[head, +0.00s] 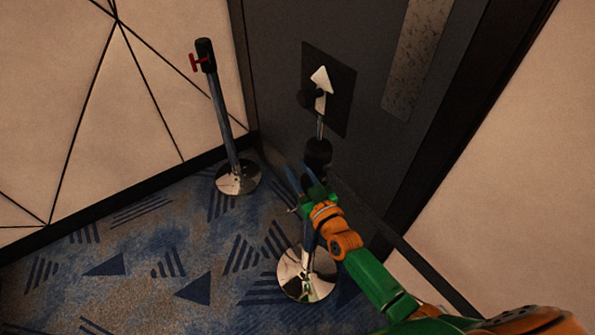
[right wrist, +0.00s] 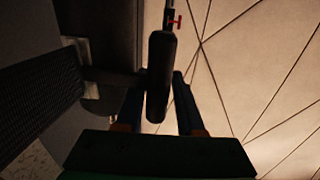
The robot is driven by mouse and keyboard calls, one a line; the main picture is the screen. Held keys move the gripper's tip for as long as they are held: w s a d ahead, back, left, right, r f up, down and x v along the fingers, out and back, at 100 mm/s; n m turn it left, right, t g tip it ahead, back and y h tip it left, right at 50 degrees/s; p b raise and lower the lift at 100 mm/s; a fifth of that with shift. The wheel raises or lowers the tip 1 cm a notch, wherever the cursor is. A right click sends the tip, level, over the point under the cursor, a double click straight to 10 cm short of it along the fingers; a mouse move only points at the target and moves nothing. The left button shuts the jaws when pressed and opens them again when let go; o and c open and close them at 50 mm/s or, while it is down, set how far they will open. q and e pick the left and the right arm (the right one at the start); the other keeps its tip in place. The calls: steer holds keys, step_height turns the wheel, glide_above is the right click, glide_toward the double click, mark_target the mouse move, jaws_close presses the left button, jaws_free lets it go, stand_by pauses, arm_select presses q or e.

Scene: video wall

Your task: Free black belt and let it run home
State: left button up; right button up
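In the head view the near post has a black head (head: 318,153) and a round chrome base (head: 306,276). My right gripper (head: 301,178) is at this head, its blue fingers spread. In the right wrist view the black head (right wrist: 160,75) stands between the fingers (right wrist: 157,108), with a gap beside it; I cannot tell whether they touch. The far post (head: 221,110) has a black head with a red tab (head: 193,62), and the tab also shows in the right wrist view (right wrist: 174,21). I cannot make out a belt with certainty. My left gripper is out of view.
A dark panel with a white arrow (head: 321,78) shows above the near post, against a dark grey wall. A pale wall with black lines (head: 100,90) stands at the left.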

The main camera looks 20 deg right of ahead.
steer(key=shift+s+d+r, duration=0.1)
steer(key=shift+s, duration=0.15)
steer(key=c, duration=0.3)
steer(key=shift+d, duration=0.1)
jaws_close()
stand_by(0.6)
